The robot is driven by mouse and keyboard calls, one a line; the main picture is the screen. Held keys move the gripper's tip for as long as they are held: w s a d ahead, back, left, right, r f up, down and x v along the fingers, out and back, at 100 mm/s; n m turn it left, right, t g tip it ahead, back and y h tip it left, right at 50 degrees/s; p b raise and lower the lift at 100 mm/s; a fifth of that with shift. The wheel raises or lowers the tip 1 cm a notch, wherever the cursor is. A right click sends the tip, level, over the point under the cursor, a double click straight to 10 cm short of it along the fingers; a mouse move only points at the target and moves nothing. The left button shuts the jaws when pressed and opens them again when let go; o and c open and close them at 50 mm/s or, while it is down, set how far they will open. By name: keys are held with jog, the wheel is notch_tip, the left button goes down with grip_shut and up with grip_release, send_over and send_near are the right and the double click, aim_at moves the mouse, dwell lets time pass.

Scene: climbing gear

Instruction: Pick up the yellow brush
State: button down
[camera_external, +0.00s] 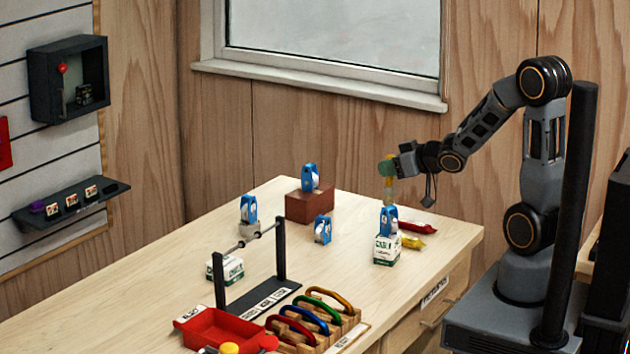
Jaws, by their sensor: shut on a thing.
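My gripper (387,169) is in the air over the right part of the table and points left. It is shut on the yellow brush (389,191), a narrow yellow piece that hangs down upright from the fingers. The brush is small in this view, and its upper part is hidden by the gripper. Its lower end shows just above a blue and white device (388,219) that stands on a white and green box (386,250). I cannot tell whether the two touch.
Red (416,227) and yellow (412,241) packets lie beside that box. Blue devices stand on a brown block (311,206), a grey block (250,228) and the table. A black rack (281,250), carabiners (329,299) and a red tray (212,330) stand in front. The table's left-middle is clear.

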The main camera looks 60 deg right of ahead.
jog(key=a+b+v, duration=0.1)
jog(key=b+v, duration=0.4)
jog(key=v, duration=0.2)
jog(key=shift+r+b, duration=0.2)
jog(key=shift+b, duration=0.15)
